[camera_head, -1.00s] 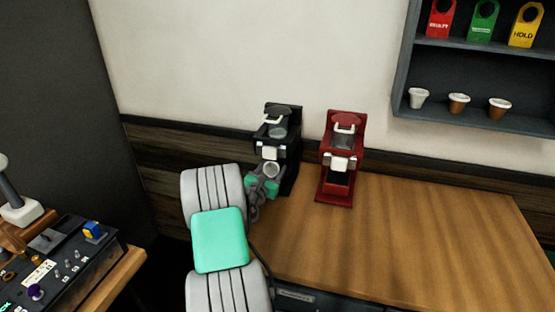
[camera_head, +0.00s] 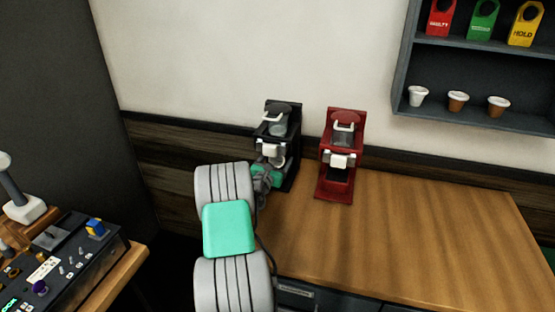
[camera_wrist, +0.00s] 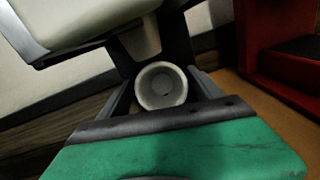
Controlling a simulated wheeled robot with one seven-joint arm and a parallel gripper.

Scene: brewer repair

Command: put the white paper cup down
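The white paper cup (camera_wrist: 161,86) sits between the two fingers of my gripper (camera_wrist: 163,92) in the wrist view, with its open round mouth facing the camera. The fingers lie close along both sides of it and appear shut on it. In the head view, my gripper (camera_head: 268,176) is at the front of the black brewer (camera_head: 291,172), below its white-handled front part. The cup is small there and partly hidden by my gripper. Whether the cup's base touches the brewer is hidden.
A red brewer (camera_head: 323,186) stands just right of the black one on the wooden counter (camera_head: 420,240). The counter is clear to the right. A wall shelf (camera_head: 480,118) holds several small cups and coloured tags. A control panel (camera_head: 75,260) stands at the lower left.

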